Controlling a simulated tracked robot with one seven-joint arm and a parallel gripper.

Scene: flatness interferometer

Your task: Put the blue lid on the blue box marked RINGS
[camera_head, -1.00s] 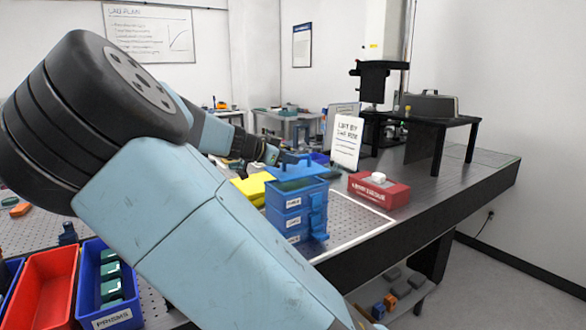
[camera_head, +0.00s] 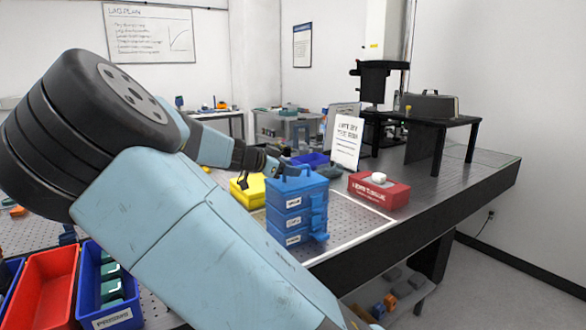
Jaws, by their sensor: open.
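A stack of blue boxes (camera_head: 290,221) with white labels stands on the perforated table top, right of centre. The labels are too small to read surely, so I cannot tell which one says RINGS. The blue lid (camera_head: 304,182), with a raised handle, lies over the top box and looks about level. Whether it is fully seated cannot be told from here. My gripper (camera_head: 279,167) is open at the left side of the lid's handle. My own arm hides part of its fingers and the table to the left.
A red box (camera_head: 379,194) with a white knob sits to the right, and a white sign (camera_head: 347,142) stands behind. A yellow container (camera_head: 249,190) is just left of the stack. Red (camera_head: 46,287) and blue (camera_head: 112,318) bins are at the lower left.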

